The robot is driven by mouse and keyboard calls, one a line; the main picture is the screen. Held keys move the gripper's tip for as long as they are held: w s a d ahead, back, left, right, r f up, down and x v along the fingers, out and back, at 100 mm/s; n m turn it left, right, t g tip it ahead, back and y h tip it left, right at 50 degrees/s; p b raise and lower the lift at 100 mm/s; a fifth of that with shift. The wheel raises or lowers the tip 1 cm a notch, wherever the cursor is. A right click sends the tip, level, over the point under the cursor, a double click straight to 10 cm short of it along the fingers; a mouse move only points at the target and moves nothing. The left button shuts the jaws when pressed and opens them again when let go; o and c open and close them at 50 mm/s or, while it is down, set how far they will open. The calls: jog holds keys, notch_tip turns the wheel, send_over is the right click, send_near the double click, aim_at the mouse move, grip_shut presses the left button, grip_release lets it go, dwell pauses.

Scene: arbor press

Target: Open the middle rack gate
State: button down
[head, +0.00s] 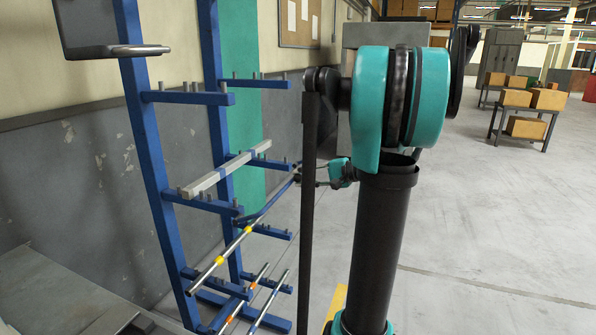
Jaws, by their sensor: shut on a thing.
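The blue rack (155,190) stands at the left, with arms on several levels and upright pegs on them. A thin blue bar, which looks like the middle rack gate (268,208), runs slantwise from the end of a middle-level arm up to my gripper (301,176). My gripper is at the bar's far right end and looks shut on it. The fingertips are small here and partly hidden by a dark upright part of my arm, so the exact grip is unclear.
A pale square bar (228,170) lies across the rack arms above the gate. Metal rods with yellow bands (234,245) lie on lower arms. A grey surface (60,290) is at the lower left. Open floor (480,220) lies to the right, with box-laden tables (525,115) behind.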

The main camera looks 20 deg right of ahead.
notch_tip(320, 180, down, 7)
jog(key=d+t+y, duration=0.1)
jog(key=shift+s+r, duration=0.2)
jog(key=shift+s, duration=0.15)
dwell(0.4)
jog(key=c, duration=1.3)
grip_release()
jog(key=shift+o, duration=0.2)
jog(key=shift+d, duration=0.1)
jog(key=v, duration=1.1)
jog(key=shift+s+d, duration=0.3)
